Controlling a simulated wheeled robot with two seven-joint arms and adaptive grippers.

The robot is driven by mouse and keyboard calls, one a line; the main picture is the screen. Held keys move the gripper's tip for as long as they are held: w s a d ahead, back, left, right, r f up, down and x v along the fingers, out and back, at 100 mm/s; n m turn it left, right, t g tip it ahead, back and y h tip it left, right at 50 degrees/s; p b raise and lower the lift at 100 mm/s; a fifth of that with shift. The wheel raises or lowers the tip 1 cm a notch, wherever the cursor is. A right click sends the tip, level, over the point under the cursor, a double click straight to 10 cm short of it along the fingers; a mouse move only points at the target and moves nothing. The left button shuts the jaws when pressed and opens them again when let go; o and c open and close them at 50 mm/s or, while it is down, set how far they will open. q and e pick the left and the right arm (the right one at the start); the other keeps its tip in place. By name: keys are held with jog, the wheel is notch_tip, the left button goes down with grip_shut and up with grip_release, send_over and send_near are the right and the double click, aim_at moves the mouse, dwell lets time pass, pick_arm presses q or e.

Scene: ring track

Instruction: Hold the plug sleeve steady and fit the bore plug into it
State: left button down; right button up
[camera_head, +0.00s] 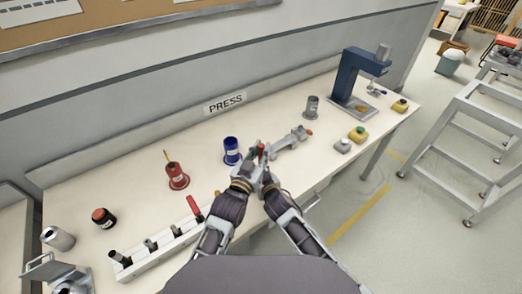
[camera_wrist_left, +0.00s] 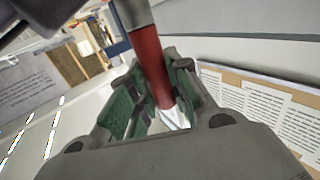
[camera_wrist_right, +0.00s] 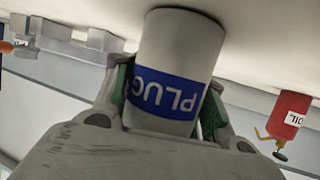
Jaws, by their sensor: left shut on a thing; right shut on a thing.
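My left gripper (camera_wrist_left: 150,95) is shut on the bore plug, whose red handle (camera_wrist_left: 150,62) and grey metal end (camera_wrist_left: 132,12) show in the left wrist view. The red handle also shows upright between the hands in the head view (camera_head: 262,151). My right gripper (camera_wrist_right: 165,105) is shut on the plug sleeve (camera_wrist_right: 180,45), a pale cylinder with a blue band lettered PLUG. In the head view both grippers are close together over the bench, and the sleeve is mostly hidden. I cannot tell whether plug and sleeve touch.
A blue can (camera_head: 232,151) stands just left of the hands, a red oil can (camera_head: 176,176) farther left. A tool rack (camera_head: 150,258) lies along the front edge. A grey clamp fixture (camera_head: 287,141) is close at right. A blue press (camera_head: 352,80) stands at the far right.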

pick_arm(q)
jog(key=shift+f, duration=0.3)
jog(key=c, duration=1.3)
grip_release()
jog(key=shift+c, duration=0.2)
jog(key=shift+r, duration=0.1)
jog(key=shift+r, duration=0.45)
jog(key=v, duration=1.2)
